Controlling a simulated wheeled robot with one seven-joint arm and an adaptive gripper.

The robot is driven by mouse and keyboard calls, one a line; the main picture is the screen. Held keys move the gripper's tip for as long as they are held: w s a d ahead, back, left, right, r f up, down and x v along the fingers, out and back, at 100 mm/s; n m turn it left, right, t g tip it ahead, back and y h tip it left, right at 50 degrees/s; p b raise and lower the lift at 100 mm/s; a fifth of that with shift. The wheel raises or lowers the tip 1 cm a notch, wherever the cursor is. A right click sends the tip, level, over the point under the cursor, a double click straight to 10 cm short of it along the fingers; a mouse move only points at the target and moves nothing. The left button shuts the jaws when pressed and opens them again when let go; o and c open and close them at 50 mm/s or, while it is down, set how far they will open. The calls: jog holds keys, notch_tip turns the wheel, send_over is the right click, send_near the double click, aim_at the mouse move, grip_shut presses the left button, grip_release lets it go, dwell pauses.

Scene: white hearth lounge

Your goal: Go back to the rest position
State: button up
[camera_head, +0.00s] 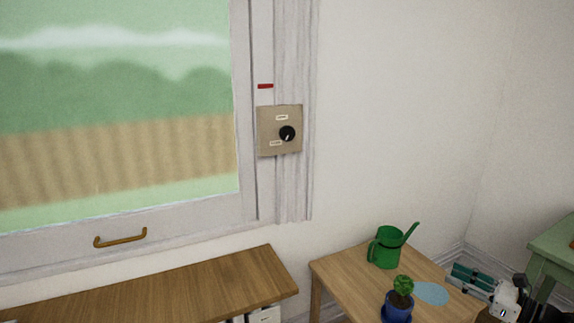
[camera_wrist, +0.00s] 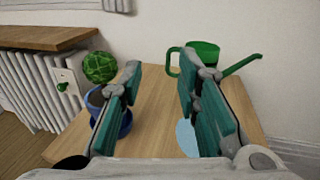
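My gripper (camera_wrist: 160,72) is open, with its two teal finger pads apart and nothing between them. In the head view my gripper (camera_head: 467,278) shows at the lower right, over the right side of the small wooden table (camera_head: 342,268). In the wrist view the fingers point across this table (camera_wrist: 155,115). No rest position is marked in either view.
A green watering can (camera_head: 386,250) and a potted plant in a blue pot (camera_head: 396,308) stand on the table, beside a light blue flat patch (camera_head: 431,293). A wooden shelf (camera_head: 170,290) lies left, below the window. A green table (camera_head: 555,245) is at far right.

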jog(key=s+a+r+n+g+b, duration=0.1)
jog(key=s+a+r+n+g, duration=0.3)
jog(key=a, duration=0.5)
jog(key=s+a+r+n+g+y+b, duration=0.1)
jog(key=a+r+n+g+b, duration=0.1)
jog(key=a+r+n+g, duration=0.5)
jog(key=s+a+r+n+g+b, duration=0.1)
jog(key=s+a+n+g, duration=0.3)
jog(key=a, duration=0.7)
jog(key=s+a+r+n+g+h+b, duration=0.1)
jog(key=s+a+n+h+b, duration=0.2)
jog(key=s, duration=0.4)
jog(key=s+a+n+h, duration=0.3)
jog(key=s+a+n, duration=0.15)
jog(key=s, duration=0.25)
jog(key=s+d+f+n+t+h+b, duration=0.1)
jog(key=s+d+f+n+h+b, duration=0.15)
jog(key=s, duration=0.35)
jog(key=s+d+f+n+t+h+b, duration=0.1)
jog(key=s+d+n+h, duration=0.1)
jog(key=s+n, duration=0.25)
notch_tip(320, 180, up, 26)
jog(key=t+p, duration=0.3)
jog(key=p, duration=2.1)
jog(key=shift+s, duration=0.2)
jog(key=shift+a+m, duration=0.1)
jog(key=shift+m, duration=0.15)
